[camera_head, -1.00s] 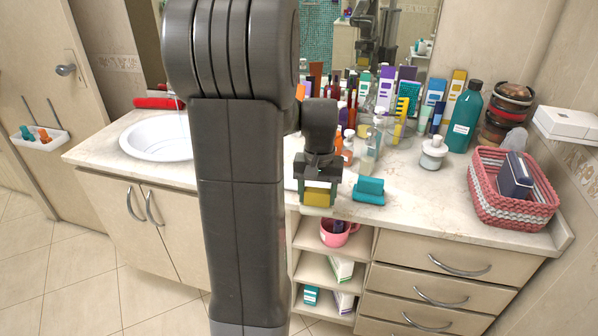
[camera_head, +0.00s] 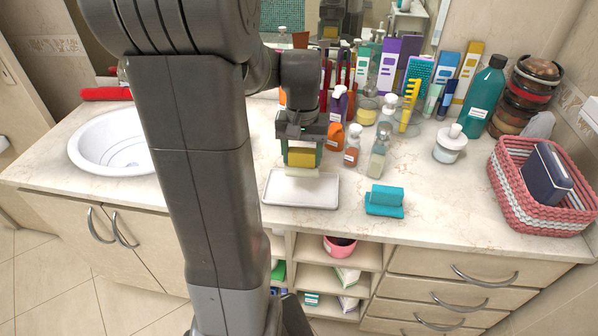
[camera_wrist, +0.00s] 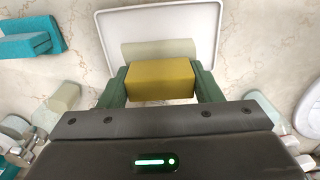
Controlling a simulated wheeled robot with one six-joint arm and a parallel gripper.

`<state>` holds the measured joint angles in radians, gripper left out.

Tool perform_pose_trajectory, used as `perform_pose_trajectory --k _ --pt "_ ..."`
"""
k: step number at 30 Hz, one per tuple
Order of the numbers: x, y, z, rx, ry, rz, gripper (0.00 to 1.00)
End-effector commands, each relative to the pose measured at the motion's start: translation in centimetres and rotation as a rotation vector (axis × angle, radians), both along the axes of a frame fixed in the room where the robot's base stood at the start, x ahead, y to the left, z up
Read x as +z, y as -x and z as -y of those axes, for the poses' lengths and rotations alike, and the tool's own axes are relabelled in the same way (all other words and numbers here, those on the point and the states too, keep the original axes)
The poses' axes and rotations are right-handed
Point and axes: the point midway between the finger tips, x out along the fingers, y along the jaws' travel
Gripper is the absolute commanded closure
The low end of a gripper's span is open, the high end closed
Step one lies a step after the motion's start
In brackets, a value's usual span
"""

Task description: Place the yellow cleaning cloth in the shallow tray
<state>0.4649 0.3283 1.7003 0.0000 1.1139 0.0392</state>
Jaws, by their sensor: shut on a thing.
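My gripper (camera_head: 302,143) is shut on a yellow block-like cloth (camera_head: 301,158), with one green finger on each side. In the wrist view the yellow cloth (camera_wrist: 160,80) sits between the fingers, and a pale cream roll-shaped part shows just beyond it, seemingly joined to it. The shallow white tray (camera_head: 300,200) lies on the counter below the gripper and looks empty. In the wrist view the tray's rim (camera_wrist: 157,7) shows behind the cloth. The cloth is over the back part of the tray; whether it touches the tray I cannot tell.
A teal folded cloth (camera_head: 385,201) lies right of the tray. Bottles, including a small clear one (camera_head: 377,160), crowd the counter behind and right. A pink-and-white basket (camera_head: 540,215) stands at far right. A sink (camera_head: 112,142) is at left. The counter between tray and sink is partly hidden by my arm.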

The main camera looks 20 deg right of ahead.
Motion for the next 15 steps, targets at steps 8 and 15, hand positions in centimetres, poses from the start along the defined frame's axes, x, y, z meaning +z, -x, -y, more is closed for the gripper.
perform_pose_trajectory --k 8,15 --pt "-3.3 0.1 0.0 0.000 -0.002 -0.004 0.67" --pt "-6.1 0.0 0.0 0.001 0.000 -0.001 0.67"
